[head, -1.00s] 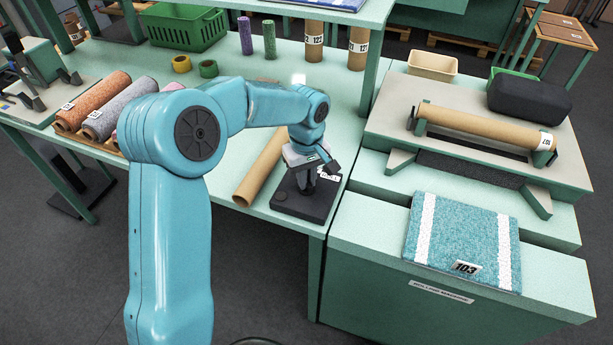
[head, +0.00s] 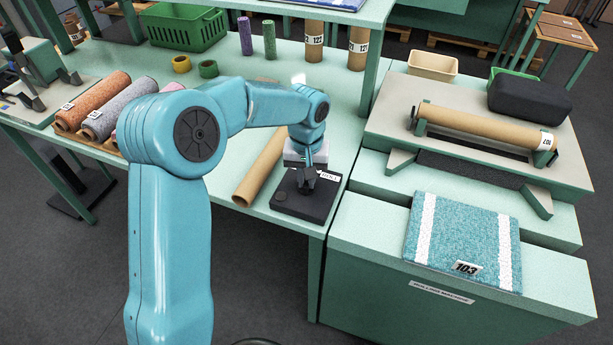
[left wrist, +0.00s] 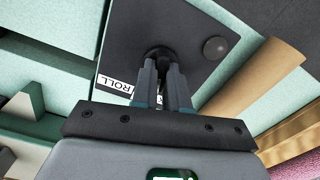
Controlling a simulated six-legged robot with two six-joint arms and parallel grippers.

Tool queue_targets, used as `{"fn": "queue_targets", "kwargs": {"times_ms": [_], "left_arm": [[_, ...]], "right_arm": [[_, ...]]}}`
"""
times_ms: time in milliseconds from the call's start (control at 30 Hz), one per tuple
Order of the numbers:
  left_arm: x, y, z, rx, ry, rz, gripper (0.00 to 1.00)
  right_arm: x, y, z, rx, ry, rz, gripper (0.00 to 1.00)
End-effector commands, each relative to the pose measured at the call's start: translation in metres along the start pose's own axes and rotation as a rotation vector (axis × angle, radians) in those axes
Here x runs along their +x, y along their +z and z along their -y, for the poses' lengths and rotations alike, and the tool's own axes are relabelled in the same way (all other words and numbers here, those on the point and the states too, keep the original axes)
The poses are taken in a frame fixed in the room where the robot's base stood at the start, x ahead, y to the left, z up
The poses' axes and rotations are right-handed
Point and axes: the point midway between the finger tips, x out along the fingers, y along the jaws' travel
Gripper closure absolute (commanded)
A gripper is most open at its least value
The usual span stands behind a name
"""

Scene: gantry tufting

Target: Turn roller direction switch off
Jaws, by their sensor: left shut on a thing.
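The roller direction switch is a dark box (head: 291,200) at the table's right front edge. A round button and a white label reading "ROLL" show on its top in the left wrist view, where the box (left wrist: 187,32) fills the upper middle. My left gripper (head: 308,184) points down over the box. In the left wrist view its fingers (left wrist: 163,66) are close together around a dark round knob, shut on it. The fingers hide most of the knob, so its exact setting cannot be seen. My right gripper is not in view.
A cardboard tube (head: 260,168) lies just left of the box. The roller machine (head: 478,132) with its tube stands at the right, and a teal carpet sample (head: 464,240) lies in front of it. A green basket (head: 185,27) and yarn rolls stand farther back.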

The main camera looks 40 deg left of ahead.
Motion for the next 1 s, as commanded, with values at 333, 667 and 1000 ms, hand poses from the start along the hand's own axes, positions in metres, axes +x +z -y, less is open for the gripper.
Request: {"fn": "queue_targets", "kwargs": {"times_ms": [333, 667, 1000], "left_arm": [[-0.0022, 0.0002, -0.0003, 0.196, 0.001, 0.0, 1.0], [-0.0023, 0.0, 0.0, 0.259, 0.001, -0.001, 1.0], [-0.0025, -0.0002, 0.0001, 0.261, 0.0, -0.002, 1.0]], "right_arm": [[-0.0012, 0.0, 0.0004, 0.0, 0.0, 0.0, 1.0], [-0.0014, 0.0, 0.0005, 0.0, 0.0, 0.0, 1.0], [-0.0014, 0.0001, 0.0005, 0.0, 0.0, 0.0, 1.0]]}}
